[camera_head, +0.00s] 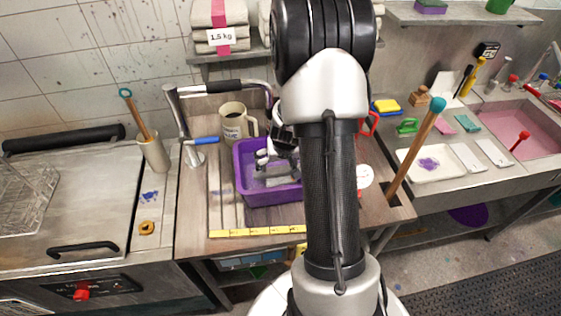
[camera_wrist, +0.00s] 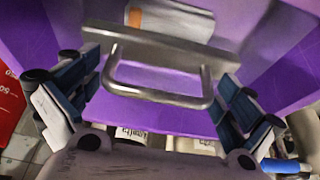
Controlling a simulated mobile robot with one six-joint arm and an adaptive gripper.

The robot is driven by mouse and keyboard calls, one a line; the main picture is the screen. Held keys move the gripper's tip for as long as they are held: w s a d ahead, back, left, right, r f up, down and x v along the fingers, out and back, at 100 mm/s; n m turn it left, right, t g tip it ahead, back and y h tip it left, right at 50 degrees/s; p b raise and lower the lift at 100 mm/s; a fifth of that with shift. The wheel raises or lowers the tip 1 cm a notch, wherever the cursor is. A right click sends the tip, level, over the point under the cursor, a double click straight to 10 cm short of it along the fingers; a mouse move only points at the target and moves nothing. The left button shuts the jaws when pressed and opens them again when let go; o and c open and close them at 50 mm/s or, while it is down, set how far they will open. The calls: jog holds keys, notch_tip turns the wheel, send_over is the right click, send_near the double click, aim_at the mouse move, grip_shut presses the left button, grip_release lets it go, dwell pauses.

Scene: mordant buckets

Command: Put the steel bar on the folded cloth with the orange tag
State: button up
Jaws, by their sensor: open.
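The steel bar (camera_wrist: 180,46) lies across the inside of the purple tub (camera_wrist: 285,70) in the wrist view, with a U-shaped steel handle (camera_wrist: 160,96) towards me. My gripper (camera_wrist: 155,85) is open, with one finger on each side of the handle and a gap to both. A pale piece with an orange band (camera_wrist: 147,19) lies behind the bar; I cannot tell whether it is the folded cloth. In the head view my gripper (camera_head: 275,160) is at the purple tub (camera_head: 270,198), and my arm hides part of the tub.
Folded cloths with a pink band (camera_head: 217,38) lie on the shelf above. A yellow ruler strip (camera_head: 255,232) edges the counter. A wooden stick (camera_head: 415,150) leans at the right.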

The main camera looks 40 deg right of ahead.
jog(key=p+v, duration=0.7)
jog(key=v, duration=0.5)
jog(key=s+a+r+n+t+y, duration=0.1)
jog(key=s+a+r+n, duration=0.15)
jog(key=a+r, duration=1.15)
jog(key=s+a+r+n, duration=0.2)
jog(key=s+a+r, duration=0.1)
jog(key=s+a, duration=0.2)
jog(key=s+a+r+n+y, duration=0.1)
jog(key=s+a+r, duration=0.3)
jog(key=s, duration=0.5)
jog(key=shift+a+r+n, duration=0.2)
jog(key=shift+a+n, duration=0.15)
jog(key=shift+a, duration=0.4)
jog(key=shift+f, duration=0.1)
